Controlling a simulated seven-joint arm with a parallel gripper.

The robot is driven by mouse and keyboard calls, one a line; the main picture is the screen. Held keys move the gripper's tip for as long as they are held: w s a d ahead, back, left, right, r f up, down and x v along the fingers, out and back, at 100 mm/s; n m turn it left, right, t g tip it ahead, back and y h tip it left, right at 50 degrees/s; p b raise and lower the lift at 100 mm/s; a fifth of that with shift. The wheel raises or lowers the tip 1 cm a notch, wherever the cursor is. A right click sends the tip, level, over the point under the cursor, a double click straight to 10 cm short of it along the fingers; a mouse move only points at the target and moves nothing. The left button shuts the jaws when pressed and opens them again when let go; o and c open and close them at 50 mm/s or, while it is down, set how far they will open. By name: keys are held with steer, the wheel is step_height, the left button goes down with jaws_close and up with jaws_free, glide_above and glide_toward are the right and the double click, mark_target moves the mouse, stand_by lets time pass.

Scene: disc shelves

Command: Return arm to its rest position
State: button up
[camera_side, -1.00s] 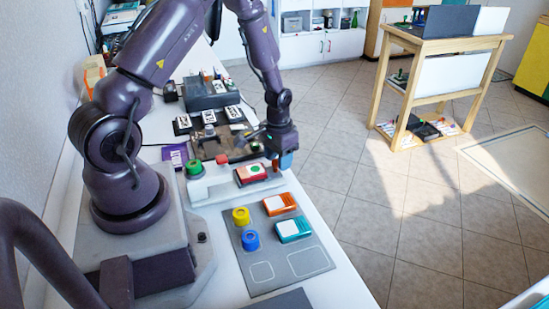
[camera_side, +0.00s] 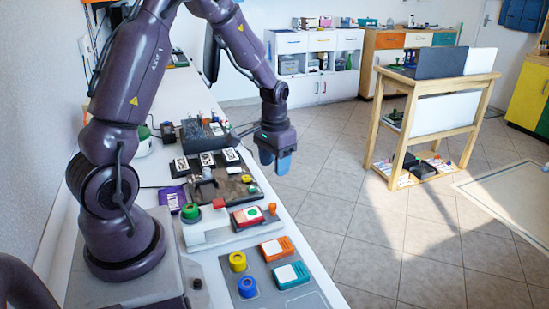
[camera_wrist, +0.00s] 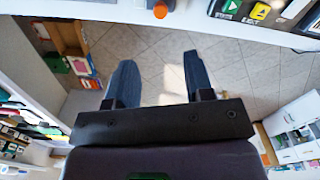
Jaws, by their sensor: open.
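My gripper (camera_side: 275,163) hangs raised in the air past the right edge of the white bench, clear of everything below it. In the wrist view my gripper (camera_wrist: 155,80) shows its two blue fingers spread apart with only floor tiles between them. It is open and empty. My arm rises from its base at the left of the side view and bends over the bench.
A white fixture (camera_side: 205,230) carries a green knob (camera_side: 190,211) and a red card block (camera_side: 248,216). A grey mat (camera_side: 262,293) holds yellow and blue rings and orange and teal blocks. A wooden stand (camera_side: 434,122) is across the floor. The floor between is clear.

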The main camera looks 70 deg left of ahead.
steer(key=shift+r, duration=0.6)
steer(key=s+d+r+m+t, duration=0.1)
steer(key=s+d+r+t, duration=0.1)
steer(key=s+d+r, duration=0.4)
steer(key=s+d+r+m+t, duration=0.2)
steer(key=s+d+r, duration=0.5)
steer(key=d+r, duration=0.4)
steer(key=shift+r+m+t, duration=0.3)
steer(key=shift+r+t, duration=0.5)
